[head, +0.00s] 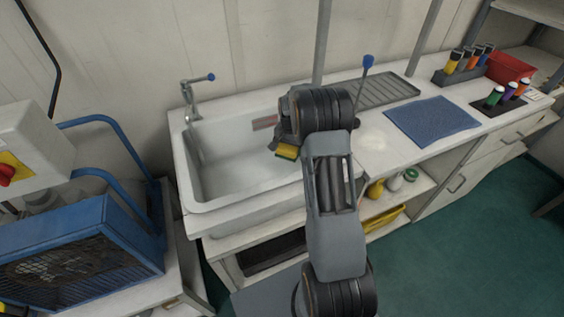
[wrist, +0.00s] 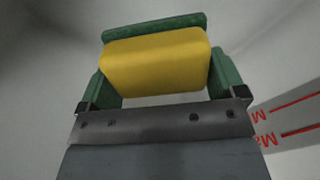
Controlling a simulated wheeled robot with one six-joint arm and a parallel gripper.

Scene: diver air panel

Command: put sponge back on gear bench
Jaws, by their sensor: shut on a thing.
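A yellow sponge with a dark green layer (wrist: 155,62) is held between the two green fingers of my gripper (wrist: 158,85) in the wrist view. In the head view the sponge (head: 287,152) shows at the end of my arm, over the white sink basin (head: 225,178). My gripper is shut on it; in the head view my arm hides most of the gripper. The gear bench is the long white-topped counter (head: 375,158) to the right of the sink, though I cannot tell for sure that this is the one named.
A blue mat (head: 432,119), a grey ribbed drain tray (head: 386,92), a rack of coloured bottles (head: 463,66) and a red bin (head: 509,67) occupy the counter. A tap (head: 197,95) stands at the sink's back left. A blue-framed unit (head: 85,245) is at left.

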